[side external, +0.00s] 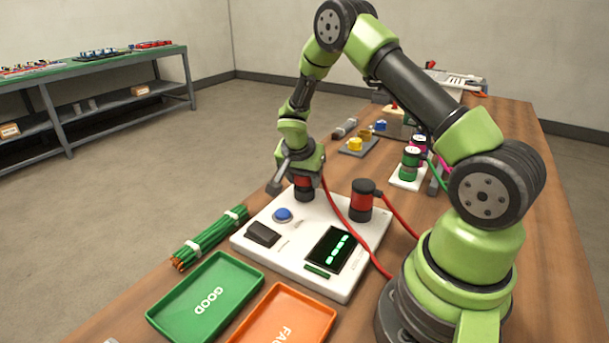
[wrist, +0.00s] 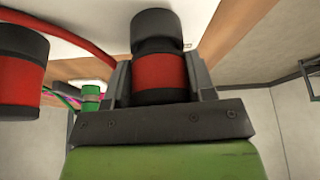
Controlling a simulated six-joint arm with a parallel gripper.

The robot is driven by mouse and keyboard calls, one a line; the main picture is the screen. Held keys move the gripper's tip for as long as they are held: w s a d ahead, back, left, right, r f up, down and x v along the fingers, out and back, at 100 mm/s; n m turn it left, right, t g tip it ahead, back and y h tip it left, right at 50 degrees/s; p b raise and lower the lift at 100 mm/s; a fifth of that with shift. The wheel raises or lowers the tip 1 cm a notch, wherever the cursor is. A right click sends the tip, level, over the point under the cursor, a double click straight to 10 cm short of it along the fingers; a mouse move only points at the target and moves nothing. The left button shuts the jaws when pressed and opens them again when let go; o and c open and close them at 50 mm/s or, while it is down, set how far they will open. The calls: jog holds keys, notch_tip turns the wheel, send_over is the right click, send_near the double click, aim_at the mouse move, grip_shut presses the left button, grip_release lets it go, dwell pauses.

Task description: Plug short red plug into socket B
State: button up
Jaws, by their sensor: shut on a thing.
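My gripper (side external: 303,178) is shut on a red plug (side external: 304,188) with a dark end, over the back left part of the white panel (side external: 290,268). In the wrist view the red plug (wrist: 160,72) sits between the two fingers, its dark end toward the panel. The dark end is at or very close to the panel; I cannot tell whether it is seated. A second red plug (side external: 362,203) with dark ends stands upright on the panel to the right. Socket B's label is not readable, and the area under the held plug is hidden.
The panel carries a blue button (side external: 283,215), a black rocker switch (side external: 262,234) and a green-lit display (side external: 331,248). Red cables (side external: 352,235) loop across its right side. Green wires (side external: 210,237), a green tray (side external: 206,297) and an orange tray (side external: 283,318) lie nearby.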

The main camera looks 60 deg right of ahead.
jog(key=o, duration=1.1)
jog(key=v, duration=0.9)
jog(key=shift+r, duration=0.4)
jog(key=shift+a+r, duration=0.15)
jog(key=s+a+r+n+t+y, duration=0.6)
jog(key=s+a+r+n, duration=0.5)
jog(key=s+a+r, duration=0.4)
jog(key=s+a, duration=0.1)
jog(key=s, duration=0.2)
jog(key=shift+s+a+r+n+y, duration=0.3)
jog(key=shift+r+n, duration=0.1)
